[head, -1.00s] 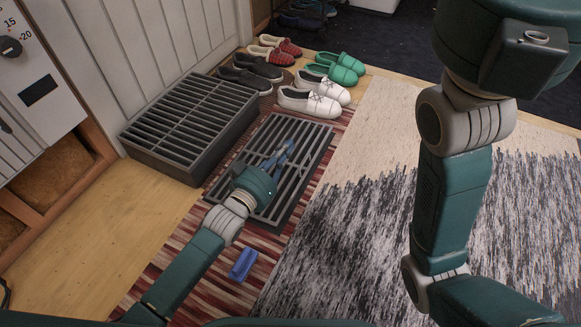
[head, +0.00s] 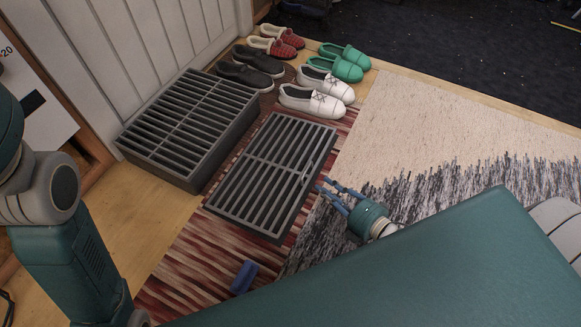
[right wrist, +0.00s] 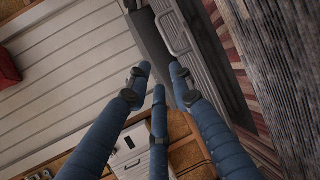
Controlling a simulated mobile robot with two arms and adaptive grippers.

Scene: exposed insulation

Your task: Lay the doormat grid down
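The doormat grid (head: 268,178) is a dark grey slatted panel over the red striped rug. Contact is unclear.
A dark grey box with a slatted top (head: 190,125) stands left of the grid, against the panelled wall. White shoes (head: 315,100), green shoes (head: 340,65) and other pairs sit behind. A patterned carpet (head: 420,130) lies to the right.

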